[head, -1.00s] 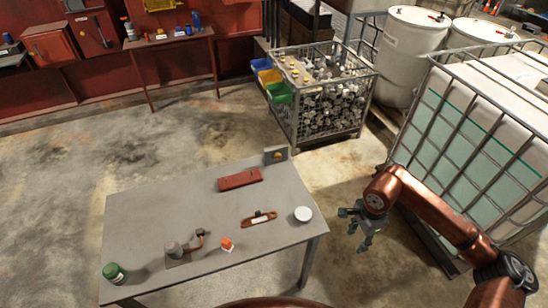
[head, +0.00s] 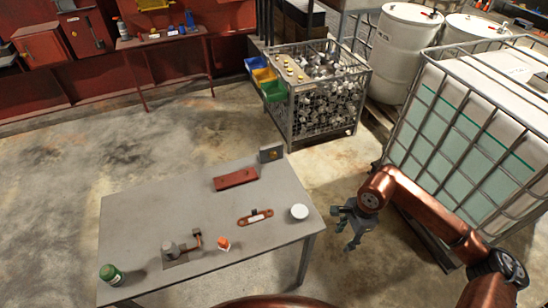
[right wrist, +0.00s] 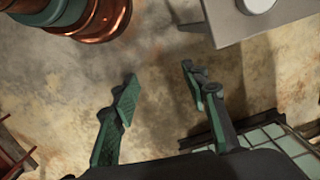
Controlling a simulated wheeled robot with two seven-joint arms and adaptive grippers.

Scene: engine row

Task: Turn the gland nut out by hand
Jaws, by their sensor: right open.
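A grey workbench (head: 130,225) stands in front of me. A small grey upright block with a brass-coloured round part (head: 271,154) sits at its far right corner. A grey fitting on a flat plate with a copper-coloured bent piece (head: 172,249) lies near the front left. I cannot tell for certain which part is the gland nut. My right gripper (head: 344,227) hangs off the bench's right side, touching nothing. In the right wrist view its fingers (right wrist: 159,75) are apart with bare floor between them. My left gripper is not in view.
On the bench are a red box (head: 235,178), an orange-brown tool (head: 255,218), a white round lid (head: 299,211), an orange-capped item (head: 223,245) and a green can (head: 111,274). A caged liquid tank (head: 470,140) stands right of my arm. A wire bin (head: 320,100) stands behind.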

